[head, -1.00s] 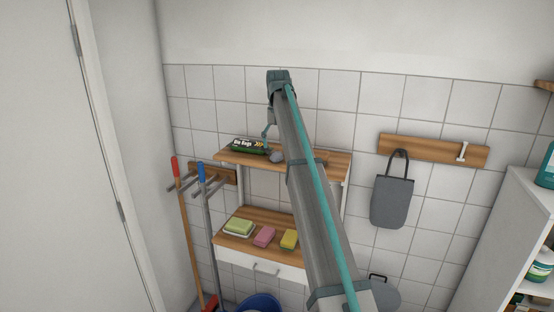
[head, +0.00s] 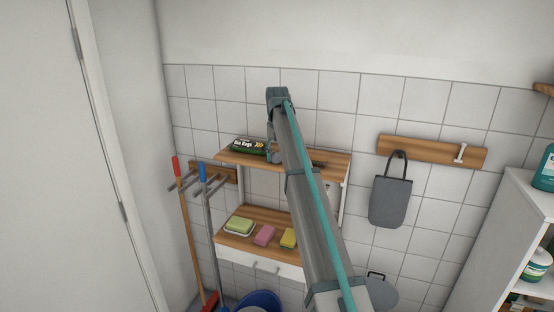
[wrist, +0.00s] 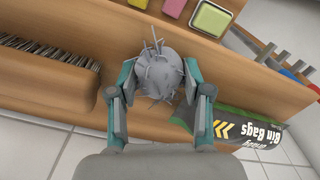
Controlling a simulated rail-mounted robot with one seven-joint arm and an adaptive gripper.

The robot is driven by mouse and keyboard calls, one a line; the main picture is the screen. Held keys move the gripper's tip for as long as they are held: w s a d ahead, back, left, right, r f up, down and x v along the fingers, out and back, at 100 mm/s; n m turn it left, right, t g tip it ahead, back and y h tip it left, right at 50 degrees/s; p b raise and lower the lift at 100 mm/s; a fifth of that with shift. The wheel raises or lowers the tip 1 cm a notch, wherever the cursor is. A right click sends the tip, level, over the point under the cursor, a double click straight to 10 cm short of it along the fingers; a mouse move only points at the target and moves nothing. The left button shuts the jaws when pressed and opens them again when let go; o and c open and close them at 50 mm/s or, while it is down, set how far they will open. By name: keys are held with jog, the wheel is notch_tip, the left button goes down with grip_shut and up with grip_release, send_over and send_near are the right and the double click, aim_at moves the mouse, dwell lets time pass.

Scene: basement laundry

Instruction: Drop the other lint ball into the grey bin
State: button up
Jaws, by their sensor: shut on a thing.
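The lint ball (wrist: 160,76) is a fuzzy grey ball with stray fibres. In the wrist view it sits between the two fingers of my gripper (wrist: 159,70), which are shut on it from both sides. The ball is over the wooden upper shelf; I cannot tell whether it still touches the board. In the head view my gripper (head: 272,152) is at the upper shelf, right of the bin bags, and the ball is hidden behind it. No grey bin can be made out for certain in either view.
A bin bags roll (head: 248,146) lies close beside my gripper, and a brush (wrist: 45,75) lies on its other side. Sponges (head: 264,235) sit on the lower shelf (head: 262,218). A blue tub (head: 262,300) stands below. A grey bag (head: 390,202) hangs at right.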

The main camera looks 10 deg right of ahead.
aim_at(276, 154)
jog(key=shift+r, duration=0.15)
jog(key=shift+c, duration=0.3)
jog(key=shift+r+b, duration=0.3)
notch_tip(276, 154, up, 9)
jog(key=shift+r, duration=0.1)
jog(key=shift+a, duration=0.1)
